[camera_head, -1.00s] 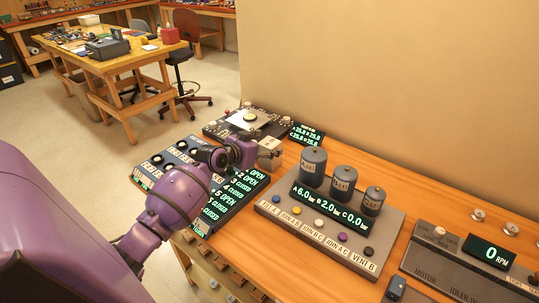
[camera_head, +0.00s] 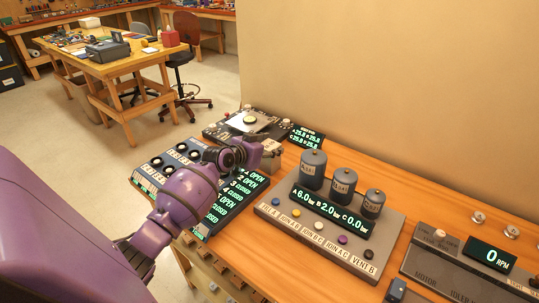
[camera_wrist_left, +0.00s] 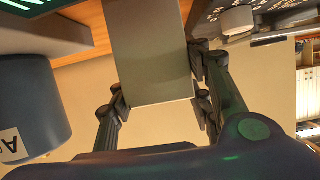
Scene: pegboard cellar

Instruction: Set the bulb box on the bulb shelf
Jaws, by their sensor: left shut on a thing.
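My left gripper (camera_head: 258,153) is above the workbench, between the switch panel and the three grey canisters. In the left wrist view my left gripper (camera_wrist_left: 160,103) is shut on a plain grey-green box, the bulb box (camera_wrist_left: 150,55), with a finger at each side of it. In the head view only a small pale part of the bulb box (camera_head: 271,146) shows beyond the fingers. I cannot pick out the bulb shelf in either view. My right gripper is not in view.
The canister station (camera_head: 330,226) with buttons stands right of the gripper. A panel of knobs and lit labels (camera_head: 222,205) lies below the arm. A dark stage device (camera_head: 225,130) sits behind. A motor panel (camera_head: 460,262) is at right. The tan wall (camera_head: 390,80) rises behind.

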